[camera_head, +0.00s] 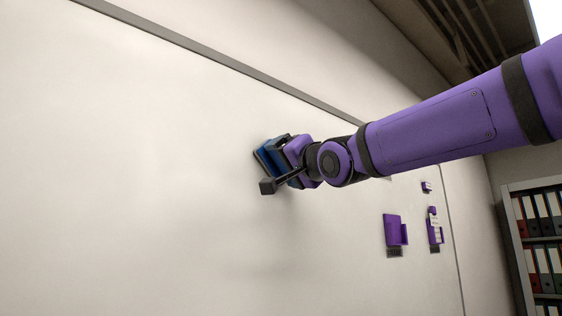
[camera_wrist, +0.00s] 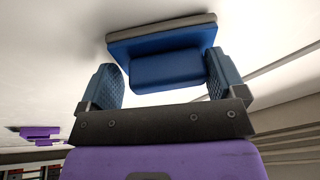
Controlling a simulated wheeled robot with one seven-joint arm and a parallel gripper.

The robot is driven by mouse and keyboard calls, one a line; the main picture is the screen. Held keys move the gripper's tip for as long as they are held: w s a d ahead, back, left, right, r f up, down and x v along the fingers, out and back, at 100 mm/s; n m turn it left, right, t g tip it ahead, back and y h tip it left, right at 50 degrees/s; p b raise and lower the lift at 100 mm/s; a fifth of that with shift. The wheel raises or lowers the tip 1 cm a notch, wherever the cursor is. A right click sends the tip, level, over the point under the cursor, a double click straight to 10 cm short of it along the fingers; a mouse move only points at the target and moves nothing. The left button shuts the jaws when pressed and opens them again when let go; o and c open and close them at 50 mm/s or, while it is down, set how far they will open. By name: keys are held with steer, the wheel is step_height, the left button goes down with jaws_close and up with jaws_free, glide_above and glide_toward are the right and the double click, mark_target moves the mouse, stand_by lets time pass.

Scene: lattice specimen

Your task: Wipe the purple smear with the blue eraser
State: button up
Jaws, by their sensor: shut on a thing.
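The blue eraser (camera_wrist: 165,45) has a wide blue body, a narrower blue grip block and a grey pad. My gripper (camera_wrist: 167,80) is shut on its grip block, one finger on each side. In the head view my gripper (camera_head: 279,160) is at the whiteboard, and the blue eraser (camera_head: 264,157) shows between it and the board. The grey pad faces the board and looks close to it or touching; I cannot tell which. I see no purple smear on the visible board; the part behind the eraser and gripper is hidden.
The whiteboard (camera_head: 130,150) is wide and clear to the left. Purple holders (camera_head: 393,229) (camera_head: 434,226) and a small purple block (camera_head: 426,186) are on its right part. A grey frame edge (camera_head: 200,52) runs along the top. A shelf of binders (camera_head: 537,240) stands at the far right.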

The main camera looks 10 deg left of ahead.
steer(key=w+d, duration=0.8)
steer(key=w, duration=0.2)
steer(key=shift+d, duration=0.25)
stand_by(1.2)
steer(key=shift+a, duration=0.1)
steer(key=shift+s+a, duration=1.3)
steer(key=shift+s, duration=0.05)
steer(key=shift+s+a, duration=1.05)
steer(key=shift+s, duration=0.25)
steer(key=shift+s+a, duration=1)
steer(key=shift+s, duration=0.3)
steer(key=shift+s+a, duration=1.7)
steer(key=shift+s, duration=0.25)
steer(key=shift+s+a, duration=1.7)
steer(key=shift+s, duration=0.2)
steer(key=shift+s+f, duration=0.1)
steer(key=shift+s+d, duration=0.9)
steer(key=shift+d, duration=0.25)
steer(key=shift+s+d, duration=0.9)
steer(key=shift+d, duration=0.2)
